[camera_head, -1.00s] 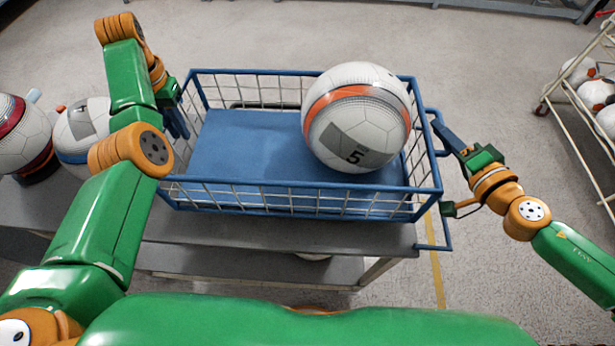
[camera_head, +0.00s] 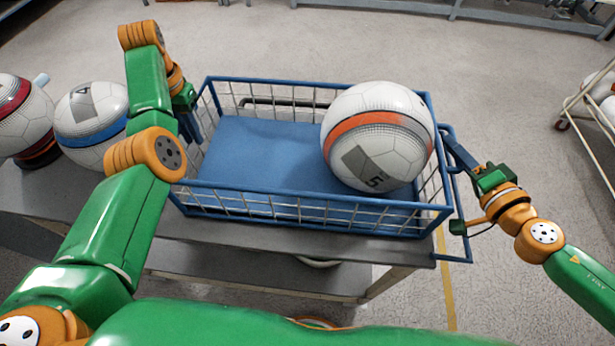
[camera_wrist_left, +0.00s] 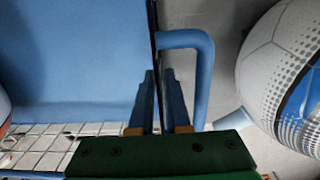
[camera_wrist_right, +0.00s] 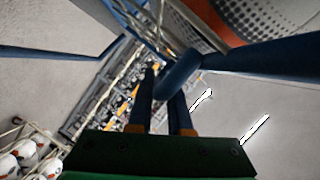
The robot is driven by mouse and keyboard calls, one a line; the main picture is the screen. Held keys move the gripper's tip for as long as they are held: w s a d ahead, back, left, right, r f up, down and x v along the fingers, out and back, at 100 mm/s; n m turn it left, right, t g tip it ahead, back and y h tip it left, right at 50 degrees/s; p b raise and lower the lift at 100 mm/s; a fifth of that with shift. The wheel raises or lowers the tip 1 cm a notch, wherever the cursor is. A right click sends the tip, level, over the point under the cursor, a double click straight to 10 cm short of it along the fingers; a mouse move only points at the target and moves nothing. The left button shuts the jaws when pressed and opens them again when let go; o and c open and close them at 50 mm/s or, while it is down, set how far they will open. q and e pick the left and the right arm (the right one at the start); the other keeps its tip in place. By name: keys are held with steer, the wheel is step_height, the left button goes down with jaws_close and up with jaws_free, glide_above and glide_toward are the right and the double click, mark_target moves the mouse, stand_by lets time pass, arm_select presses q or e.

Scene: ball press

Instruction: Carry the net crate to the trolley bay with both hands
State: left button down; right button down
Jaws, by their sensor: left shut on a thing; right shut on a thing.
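The net crate (camera_head: 325,199) is a blue-framed wire basket with a blue floor, roughly level over the grey bench (camera_head: 400,252). I cannot tell whether it touches the bench. A white ball with an orange band (camera_head: 377,137) sits in its right half. My right gripper (camera_head: 458,147) is shut on the right handle (camera_head: 459,185), which also crosses the fingers in the right wrist view (camera_wrist_right: 178,74).
Two balls rest at the left: one with a blue band (camera_head: 90,135), near the left gripper, and one dark red and white (camera_head: 22,118). A wire trolley (camera_head: 590,110) with balls stands at far right. Floor behind the bench is clear, with a yellow line (camera_head: 446,285) at right.

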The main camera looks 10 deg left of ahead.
arm_select(q)
steer(key=c, duration=1)
jaws_free()
steer(key=shift+a+p, duration=0.1)
steer(key=shift+p, duration=0.35)
arm_select(e)
steer(key=c, duration=1)
jaws_free()
arm_select(q)
steer(key=shift+o, duration=0.6)
steer(key=shift+s+r, duration=0.1)
steer(key=shift+s, duration=0.05)
arm_select(e)
steer(key=shift+o, duration=0.8)
steer(key=shift+s, duration=0.1)
arm_select(q)
step_height(320, 180, up, 12)
arm_select(e)
steer(key=shift+s+d, duration=0.1)
steer(key=shift+s, duration=0.4)
steer(key=v, duration=1.1)
steer(key=shift+d, duration=0.1)
